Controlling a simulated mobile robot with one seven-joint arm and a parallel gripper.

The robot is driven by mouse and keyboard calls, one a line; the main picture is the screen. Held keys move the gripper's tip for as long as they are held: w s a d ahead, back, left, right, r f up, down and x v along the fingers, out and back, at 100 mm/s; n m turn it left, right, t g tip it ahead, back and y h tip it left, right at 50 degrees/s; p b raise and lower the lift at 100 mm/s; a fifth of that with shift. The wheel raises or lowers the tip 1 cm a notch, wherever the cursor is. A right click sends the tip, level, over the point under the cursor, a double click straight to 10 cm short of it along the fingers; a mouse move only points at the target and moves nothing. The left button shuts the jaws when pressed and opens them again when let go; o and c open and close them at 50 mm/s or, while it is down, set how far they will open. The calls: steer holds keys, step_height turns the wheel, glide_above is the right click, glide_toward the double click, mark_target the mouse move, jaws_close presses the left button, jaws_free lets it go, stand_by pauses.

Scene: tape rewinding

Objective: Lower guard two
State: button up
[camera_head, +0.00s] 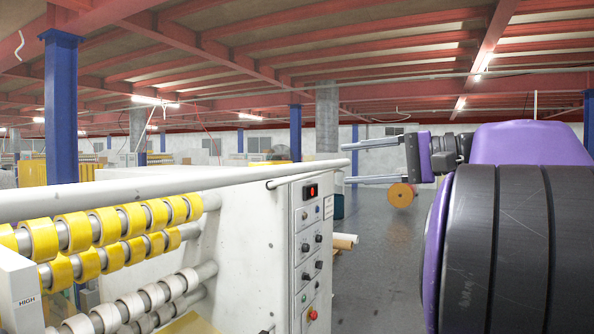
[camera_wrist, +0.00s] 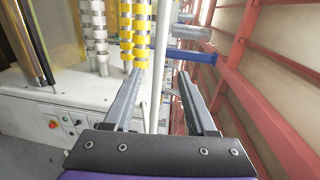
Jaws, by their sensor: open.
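A long white bar (camera_head: 150,187) runs across the top of the tape machine, and I take it to be a guard; no label shows which guard is number two. A second, shorter white bar (camera_head: 300,178) shows just below its right end. My gripper (camera_head: 344,163) is open with nothing held, right of the machine, its two long fingers pointing left. The bar's right end appears level between the fingertips. In the wrist view, the white bar (camera_wrist: 155,75) shows between my open fingers (camera_wrist: 158,76); I cannot tell how far beyond the tips it lies.
The white machine (camera_head: 250,240) carries yellow tape rolls (camera_head: 105,225) and white rolls (camera_head: 130,308) below. Its control panel (camera_head: 311,250) has knobs and a red button. A blue column (camera_head: 61,110) stands behind the machine. Grey floor (camera_head: 385,245) is open to the right.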

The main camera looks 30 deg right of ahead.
mark_target(303, 168)
steer(key=x, duration=1.2)
steer(key=shift+c, duration=0.2)
jaws_close()
steer(key=shift+d, duration=0.1)
stand_by(0.8)
